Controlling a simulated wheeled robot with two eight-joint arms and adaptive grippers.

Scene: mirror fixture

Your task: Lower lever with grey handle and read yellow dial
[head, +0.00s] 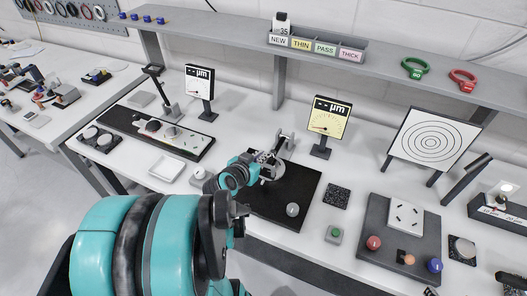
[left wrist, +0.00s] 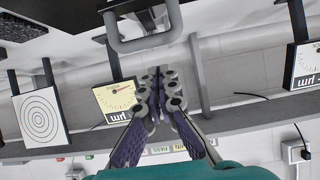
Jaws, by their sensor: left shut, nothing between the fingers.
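The yellow dial (head: 328,118), marked µm, stands upright on a black stand behind the black plate. It also shows upside down in the left wrist view (left wrist: 116,98), its needle visible but the reading too small to tell. A grey lever handle (head: 285,141) rises at the back of the black plate, just beyond my left gripper (head: 270,163). In the left wrist view a grey U-shaped handle (left wrist: 148,46) is just above my left gripper's fingertips (left wrist: 157,76). The fingers are shut with nothing between them; contact with the handle cannot be told. My right gripper is not in view.
A white-faced dial (head: 199,80) stands further left. The black plate (head: 267,215) carries a pale round knob (head: 292,210). A green button box (head: 334,235) and a grey board (head: 377,260) with coloured knobs lie to the right. A shelf (head: 230,35) runs above the bench's back.

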